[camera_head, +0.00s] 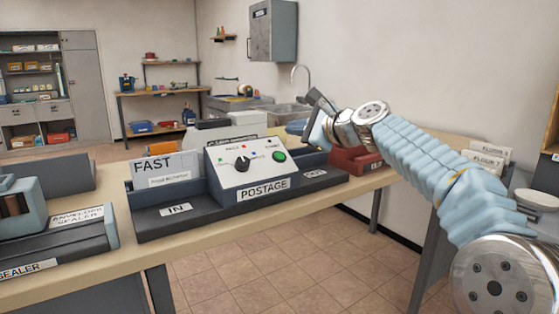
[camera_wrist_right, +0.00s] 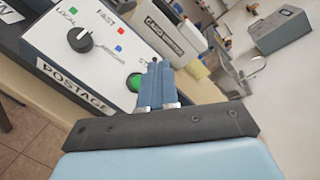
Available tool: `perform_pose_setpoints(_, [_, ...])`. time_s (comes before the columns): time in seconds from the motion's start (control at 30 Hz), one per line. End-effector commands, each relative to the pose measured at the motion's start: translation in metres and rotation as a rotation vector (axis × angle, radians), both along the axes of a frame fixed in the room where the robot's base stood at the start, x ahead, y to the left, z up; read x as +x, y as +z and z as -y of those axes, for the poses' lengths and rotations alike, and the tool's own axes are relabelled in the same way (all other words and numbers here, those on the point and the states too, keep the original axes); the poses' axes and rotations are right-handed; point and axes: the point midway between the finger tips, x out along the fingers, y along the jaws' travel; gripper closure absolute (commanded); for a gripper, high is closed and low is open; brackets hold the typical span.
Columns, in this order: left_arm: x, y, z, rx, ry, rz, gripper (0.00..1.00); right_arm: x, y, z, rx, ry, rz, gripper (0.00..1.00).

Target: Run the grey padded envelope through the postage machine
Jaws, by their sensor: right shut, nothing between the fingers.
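The postage machine (camera_head: 240,170) stands on the table, with an IN tray (camera_head: 175,210) at its left and a labelled tray (camera_head: 315,174) at its right. Its sloped panel has a black knob (camera_head: 242,163) and a green button (camera_head: 279,156). The right wrist view shows the knob (camera_wrist_right: 80,40) and green button (camera_wrist_right: 134,83) close up. My right gripper (camera_head: 295,127) is shut and empty above the machine's right end. In the wrist view its fingertips (camera_wrist_right: 157,68) overlap the panel beside the green button; contact cannot be told. I cannot make out the grey padded envelope. My left gripper is out of view.
An envelope sealer (camera_head: 80,225) stands at the left of the machine. A FAST sign (camera_head: 155,170) stands behind the IN tray. A red box (camera_head: 352,160) sits right of the machine under my arm. A card machine (camera_wrist_right: 172,35) stands behind.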

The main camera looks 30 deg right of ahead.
Motion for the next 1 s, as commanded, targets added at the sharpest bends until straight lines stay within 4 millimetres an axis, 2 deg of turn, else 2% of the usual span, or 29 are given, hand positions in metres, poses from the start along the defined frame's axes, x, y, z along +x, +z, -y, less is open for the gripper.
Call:
perform_pose_setpoints(0.03, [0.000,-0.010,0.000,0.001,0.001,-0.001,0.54,0.004,-0.012,0.000,0.000,0.000,-0.001,1.00])
perform_pose_setpoints(0.1, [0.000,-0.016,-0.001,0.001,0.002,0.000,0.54,0.010,-0.021,-0.001,0.001,0.000,-0.002,1.00])
perform_pose_setpoints(0.4, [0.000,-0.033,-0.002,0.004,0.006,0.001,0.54,0.031,-0.048,-0.002,-0.001,0.001,-0.001,1.00])
perform_pose_setpoints(0.6, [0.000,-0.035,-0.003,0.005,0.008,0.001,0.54,0.037,-0.055,-0.003,0.000,0.001,0.001,1.00])
perform_pose_setpoints(1.0, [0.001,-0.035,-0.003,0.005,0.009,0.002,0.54,0.037,-0.055,-0.003,0.000,0.000,0.000,1.00])
